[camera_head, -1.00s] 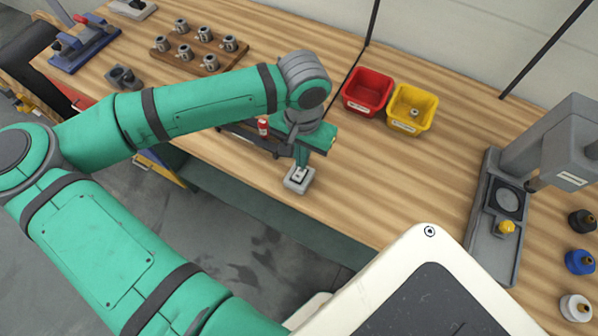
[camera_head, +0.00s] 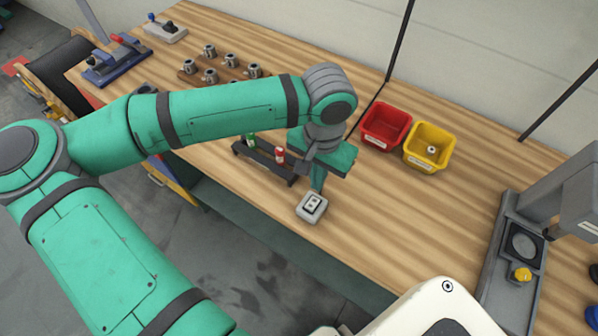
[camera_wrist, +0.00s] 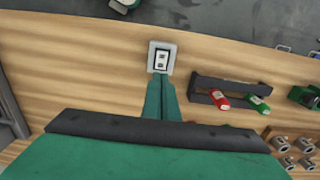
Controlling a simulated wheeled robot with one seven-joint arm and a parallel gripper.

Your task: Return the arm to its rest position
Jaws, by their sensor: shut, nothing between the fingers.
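My green arm (camera_head: 215,112) reaches across the wooden bench from the left, bent down at the wrist. My gripper (camera_head: 317,184) points down near the bench's front edge, with its fingers together and nothing held. In the wrist view the shut fingers (camera_wrist: 161,88) end just short of a small grey box with a switch-like face (camera_wrist: 161,58). That box (camera_head: 311,207) sits on the bench, just below the fingertips in the head view. I cannot tell the exact height of the fingers above it.
A dark rack (camera_head: 265,162) with a red and a green bottle stands left of my gripper. Red (camera_head: 386,127) and yellow (camera_head: 428,147) bins lie behind right. A grey press (camera_head: 520,245) stands at right. A board with several metal cups (camera_head: 188,69) lies behind the arm.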

